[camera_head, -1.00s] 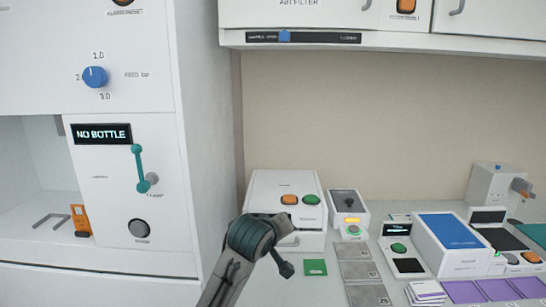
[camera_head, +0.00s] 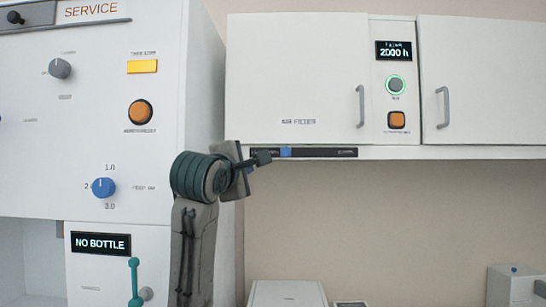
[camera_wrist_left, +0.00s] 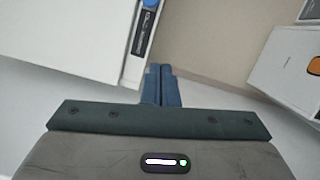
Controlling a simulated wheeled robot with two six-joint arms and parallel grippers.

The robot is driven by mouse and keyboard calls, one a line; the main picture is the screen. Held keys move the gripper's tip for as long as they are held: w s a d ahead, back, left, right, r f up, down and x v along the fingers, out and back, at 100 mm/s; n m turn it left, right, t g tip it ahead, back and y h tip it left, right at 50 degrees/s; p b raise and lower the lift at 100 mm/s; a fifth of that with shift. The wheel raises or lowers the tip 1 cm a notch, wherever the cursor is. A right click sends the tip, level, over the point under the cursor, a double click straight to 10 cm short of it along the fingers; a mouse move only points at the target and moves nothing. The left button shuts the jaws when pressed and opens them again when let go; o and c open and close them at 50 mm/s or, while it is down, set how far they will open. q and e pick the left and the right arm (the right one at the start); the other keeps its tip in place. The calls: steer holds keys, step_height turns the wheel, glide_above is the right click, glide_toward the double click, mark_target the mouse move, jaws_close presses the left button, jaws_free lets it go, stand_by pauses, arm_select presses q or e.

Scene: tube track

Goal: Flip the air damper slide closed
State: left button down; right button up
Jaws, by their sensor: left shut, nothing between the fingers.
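The air damper slide is a black strip (camera_head: 325,153) along the underside edge of the white wall cabinet. Its blue knob (camera_head: 285,152) sits toward the strip's left end. My left gripper (camera_head: 262,158) is raised just left of the knob, close to the strip's left end; I cannot tell whether it touches. In the left wrist view its blue-grey fingers (camera_wrist_left: 161,84) are together with nothing between them. The strip (camera_wrist_left: 143,36) and the blue knob (camera_wrist_left: 150,4) show there at the top, beyond the fingertips. My right gripper is not in view.
A tall white machine (camera_head: 150,100) with knobs and a teal lever (camera_head: 134,280) stands at the left. The wall below the cabinet is clear.

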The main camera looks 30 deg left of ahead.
mark_target(286, 152)
arm_select(q)
steer(key=shift+s+a+r+n, duration=0.2)
steer(key=shift+s+r+n, duration=0.15)
steer(key=shift+r, duration=0.35)
steer(key=w+p, duration=0.2)
steer(key=w, duration=0.2)
steer(key=w+r+p, duration=0.1)
steer(key=w+p, duration=0.5)
steer(key=w, duration=0.1)
steer(key=shift+w+d+r, duration=0.15)
steer(key=shift+w+r, duration=0.15)
